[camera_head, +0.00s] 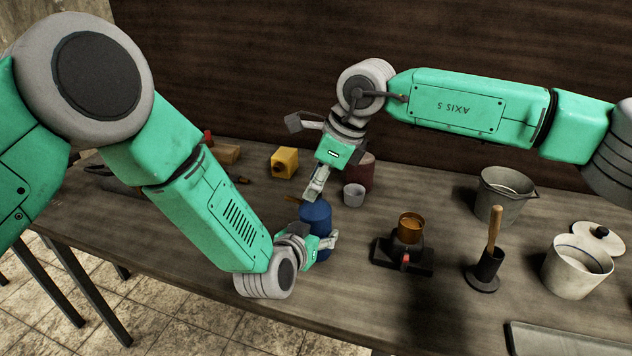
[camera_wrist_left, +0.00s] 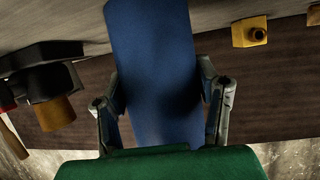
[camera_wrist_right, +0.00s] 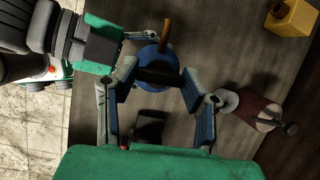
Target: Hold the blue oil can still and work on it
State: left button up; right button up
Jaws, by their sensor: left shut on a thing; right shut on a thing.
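The blue oil can (camera_head: 315,217) stands on the table, partly covered by both grippers. My left gripper (camera_head: 321,243) is low at its side and shut around the blue body, which fills the space between the fingers in the left wrist view (camera_wrist_left: 160,60). My right gripper (camera_head: 316,188) comes down from above and is shut at the top of the can. In the right wrist view, a dark piece (camera_wrist_right: 158,77) lies between its fingertips over the blue can (camera_wrist_right: 152,56). A brown spout or handle (camera_wrist_right: 166,36) sticks out from the can's top. The exact grip there is partly hidden.
A yellow block-shaped container (camera_head: 284,163) is at the back left. Pots stand farther right.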

pick_arm(q)
jog(key=shift+a+f, duration=0.1)
pick_arm(e)
jog(key=o, duration=1.2)
jog(key=shift+c, duration=0.2)
jog(key=v, duration=1.2)
pick_arm(q)
jog(key=o, duration=1.4)
pick_arm(e)
jog(key=shift+w, duration=0.1)
